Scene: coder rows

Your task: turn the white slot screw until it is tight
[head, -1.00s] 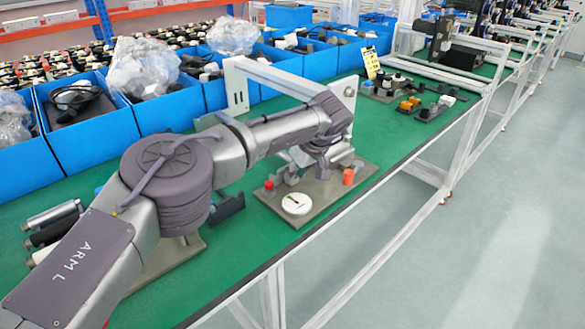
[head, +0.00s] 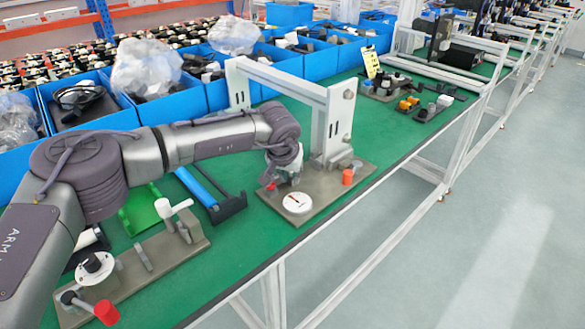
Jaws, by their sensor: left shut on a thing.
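The white slot screw (head: 298,203) is a flat round disc near the front edge of a grey-brown plate (head: 322,205) on the green bench. A short dark and reddish slot mark shows on it. My left gripper (head: 274,181) points down beyond the screw and a little to its left, apart from it. It appears shut on the small red knob (head: 270,186) at the plate's left side. The gripper's wrist partly hides the fingertips, so the contact is unclear. My right gripper is not in view.
A white frame (head: 318,110) rises behind the plate, with an orange-red cylinder (head: 347,177) near its foot. Another fixture plate (head: 160,262) with knobs stands front left, beside a black-and-blue holder (head: 215,200). Blue bins (head: 165,108) line the back.

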